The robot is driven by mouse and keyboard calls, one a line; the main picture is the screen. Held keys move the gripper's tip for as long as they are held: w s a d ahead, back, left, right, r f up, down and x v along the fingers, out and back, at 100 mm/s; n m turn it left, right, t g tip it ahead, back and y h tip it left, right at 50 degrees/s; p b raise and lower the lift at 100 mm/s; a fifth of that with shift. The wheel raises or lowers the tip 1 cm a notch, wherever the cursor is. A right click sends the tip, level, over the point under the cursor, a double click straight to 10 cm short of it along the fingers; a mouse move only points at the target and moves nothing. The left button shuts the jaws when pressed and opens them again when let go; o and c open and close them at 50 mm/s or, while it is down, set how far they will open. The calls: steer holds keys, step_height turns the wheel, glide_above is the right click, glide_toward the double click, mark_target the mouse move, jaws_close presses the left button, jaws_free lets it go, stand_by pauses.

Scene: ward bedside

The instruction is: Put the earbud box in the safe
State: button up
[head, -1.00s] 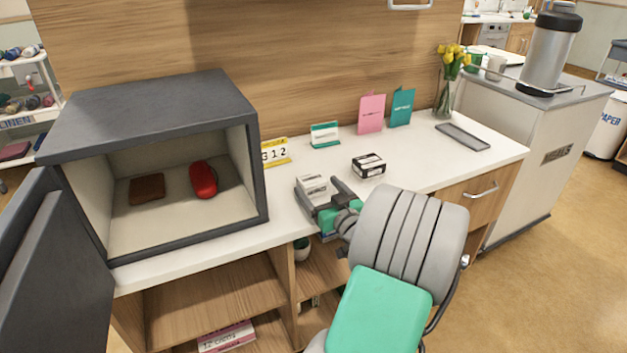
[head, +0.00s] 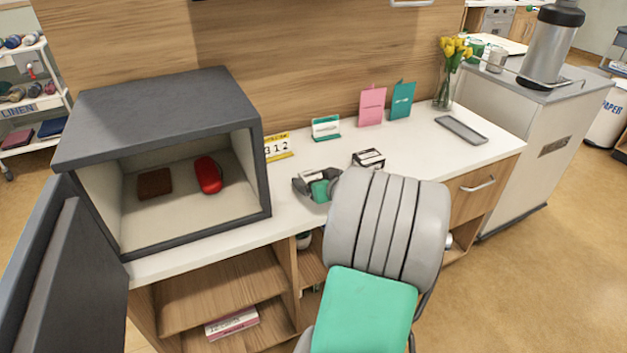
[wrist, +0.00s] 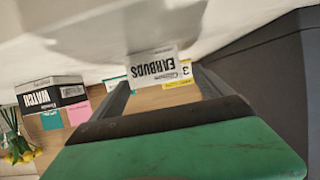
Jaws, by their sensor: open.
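The earbud box (wrist: 152,68), white with EARBUDS printed on it, shows upside down in the wrist view. It lies ahead of and between the two fingers of my gripper (wrist: 160,88), which are apart. In the head view my gripper (head: 315,181) is low over the counter, right of the safe, and my arm and gripper hide most or all of the earbud box. The dark grey safe (head: 150,112) stands open at the left of the counter, its door (head: 75,270) swung out. A brown wallet-like item (head: 154,183) and a red item (head: 208,175) lie inside it.
A watch box (head: 369,158) stands right of my gripper. Behind are a yellow number card (head: 277,147), a green-edged card (head: 326,128), and pink (head: 372,105) and teal (head: 402,100) cards. A grey tray (head: 461,129) and tulips are at the right. The safe has free floor at its front.

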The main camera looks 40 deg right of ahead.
mark_target(309, 172)
steer(key=x, duration=0.5)
steer(key=shift+w+d+r, duration=0.1)
steer(key=shift+w+d, duration=0.05)
steer(key=shift+d, duration=0.1)
steer(key=shift+c, duration=0.3)
steer(key=c, duration=1.6)
